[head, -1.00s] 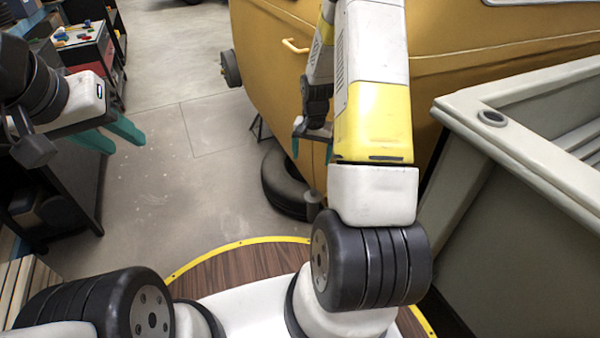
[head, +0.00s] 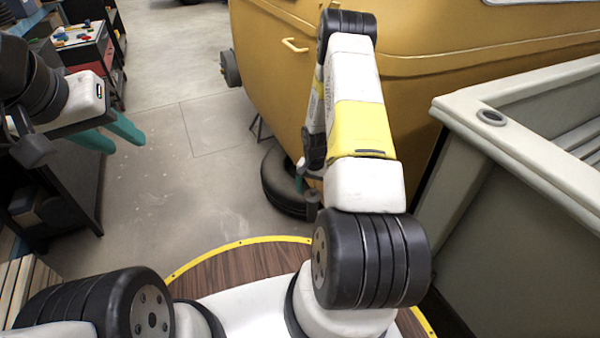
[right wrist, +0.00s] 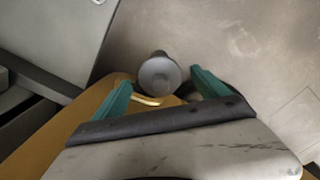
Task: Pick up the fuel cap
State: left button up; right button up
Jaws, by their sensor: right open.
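A grey, round-topped piece that looks like the fuel cap (head: 312,203) shows beside the dark tire in the head view, partly hidden by my right arm. In the right wrist view the fuel cap (right wrist: 160,75) shows its round face, with a narrower part behind it. My right gripper (right wrist: 160,84) is open, with one teal finger on each side of the cap in the picture; I see no contact. In the head view the right gripper (head: 300,180) is mostly hidden behind its arm. My left gripper (head: 124,146) is open and empty at the left.
A yellow van (head: 420,85) stands behind my right arm, with a tire (head: 282,182) on the floor by it. A pale truck bed (head: 500,200) is close on the right. Shelving with a tool cart (head: 85,55) stands left. The middle floor (head: 180,190) is clear.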

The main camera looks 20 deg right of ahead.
jog(key=c, duration=1.4)
jog(key=shift+c, duration=0.2)
jog(key=shift+r, duration=0.2)
